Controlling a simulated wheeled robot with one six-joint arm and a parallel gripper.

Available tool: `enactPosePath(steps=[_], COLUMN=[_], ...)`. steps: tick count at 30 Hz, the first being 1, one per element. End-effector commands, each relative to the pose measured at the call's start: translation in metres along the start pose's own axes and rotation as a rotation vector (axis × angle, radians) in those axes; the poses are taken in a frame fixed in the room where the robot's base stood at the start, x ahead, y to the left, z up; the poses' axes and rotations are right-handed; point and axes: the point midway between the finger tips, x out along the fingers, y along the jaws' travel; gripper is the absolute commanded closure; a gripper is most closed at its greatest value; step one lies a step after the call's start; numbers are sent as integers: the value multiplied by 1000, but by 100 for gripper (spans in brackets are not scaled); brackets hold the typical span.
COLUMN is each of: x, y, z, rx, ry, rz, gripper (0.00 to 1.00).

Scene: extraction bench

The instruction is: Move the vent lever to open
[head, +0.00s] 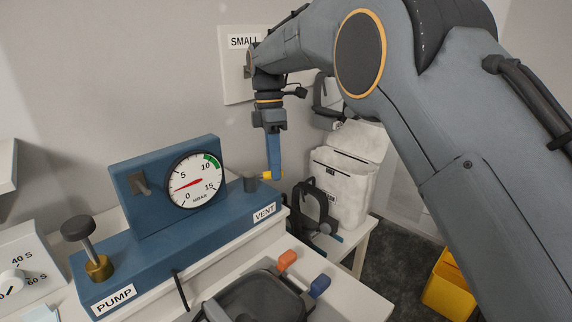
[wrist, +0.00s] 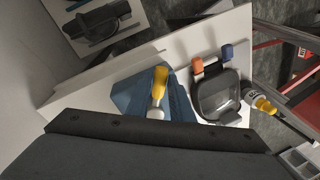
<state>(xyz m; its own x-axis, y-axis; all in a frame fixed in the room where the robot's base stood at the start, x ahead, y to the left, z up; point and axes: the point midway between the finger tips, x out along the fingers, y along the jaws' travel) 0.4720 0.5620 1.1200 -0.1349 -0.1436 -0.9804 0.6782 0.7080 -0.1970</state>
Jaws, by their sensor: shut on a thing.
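The vent lever (head: 266,176) has a yellow grip and sits on a dark round post at the right end of the blue bench unit (head: 150,262), above the VENT label (head: 264,213). In the head view its grip points right, roughly level. My gripper (head: 274,176) points down from above with its blue fingers at the yellow grip and is shut on it. The fingers partly cover the grip's outer end. In the wrist view the yellow lever (wrist: 160,83) stands over the blue unit; my fingertips are not clear there. No open or closed marking is readable.
A pump knob (head: 78,228) stands at left. A dark tray with orange and blue handles (head: 264,296) lies in front. A black clamp-like device (head: 312,208) and white box (head: 342,180) stand right.

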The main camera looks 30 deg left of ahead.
Motion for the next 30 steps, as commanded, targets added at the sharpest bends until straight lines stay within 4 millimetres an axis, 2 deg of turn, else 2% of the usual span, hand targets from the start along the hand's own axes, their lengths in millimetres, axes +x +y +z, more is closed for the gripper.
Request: enactPosePath(steps=[1, 12, 13, 16, 26, 30], x=[-1, -2, -2, -2, -3, -16], y=[0, 0, 0, 1, 1, 2], z=[-6, -7, -7, -5, 0, 1], rx=[-11, -15, -15, -12, -5, -4], ry=[5, 5, 5, 5, 3, 3], rz=[1, 3, 4, 4, 3, 5], gripper=[100, 100, 78, 62, 62, 62])
